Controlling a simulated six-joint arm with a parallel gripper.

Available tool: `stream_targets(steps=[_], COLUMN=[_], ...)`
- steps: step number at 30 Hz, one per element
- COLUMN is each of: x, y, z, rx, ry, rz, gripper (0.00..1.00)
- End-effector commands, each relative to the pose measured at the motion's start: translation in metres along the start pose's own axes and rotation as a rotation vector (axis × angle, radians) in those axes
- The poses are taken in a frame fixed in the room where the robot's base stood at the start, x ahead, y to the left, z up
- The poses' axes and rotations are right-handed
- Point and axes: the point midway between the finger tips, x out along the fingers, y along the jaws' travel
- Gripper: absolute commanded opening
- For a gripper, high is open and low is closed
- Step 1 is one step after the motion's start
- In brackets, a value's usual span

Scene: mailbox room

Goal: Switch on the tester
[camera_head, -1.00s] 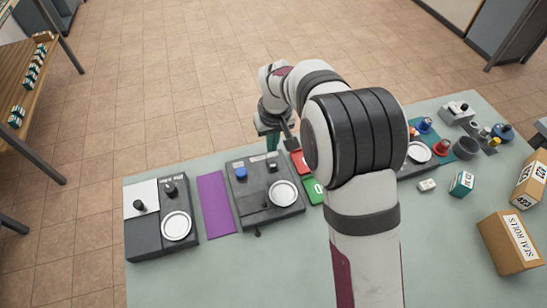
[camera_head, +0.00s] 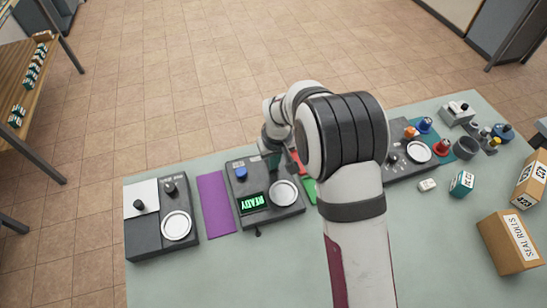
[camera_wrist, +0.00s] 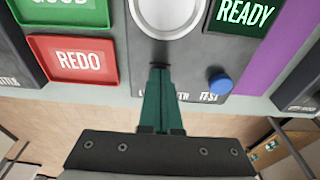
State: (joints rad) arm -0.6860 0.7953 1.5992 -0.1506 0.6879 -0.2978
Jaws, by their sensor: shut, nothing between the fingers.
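The tester (camera_head: 286,212) is a dark grey box on the table, left of my arm in the head view. It has a blue button (camera_head: 240,173), a round white plate (camera_head: 284,192) and a screen (camera_head: 254,203) lit with green READY. In the wrist view, the lit screen (camera_wrist: 243,14), white plate (camera_wrist: 168,12) and blue button (camera_wrist: 220,83) also show. My gripper (camera_wrist: 159,70) is shut and empty, over the tester between plate and labelled edge. A small dark part (camera_wrist: 160,65) shows at its fingertips; contact is unclear. My fingers hide part of the lettering there.
Green (camera_wrist: 66,10) and red REDO (camera_wrist: 80,60) trays lie beside the tester. A purple mat (camera_head: 215,202) and another grey device (camera_head: 160,240) are to its left in the head view. Another device (camera_head: 410,170), a small teal box (camera_head: 462,183) and cartons (camera_head: 505,245) stand right.

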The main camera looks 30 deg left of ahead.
Motion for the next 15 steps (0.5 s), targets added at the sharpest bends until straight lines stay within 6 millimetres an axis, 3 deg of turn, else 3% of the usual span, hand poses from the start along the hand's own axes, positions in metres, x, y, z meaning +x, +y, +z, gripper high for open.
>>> stream_targets(steps=[15], x=[-0.003], y=[0.000], z=[-0.015], rx=[0.001], ry=[0.000], rz=[0.000], gripper=[0.00])
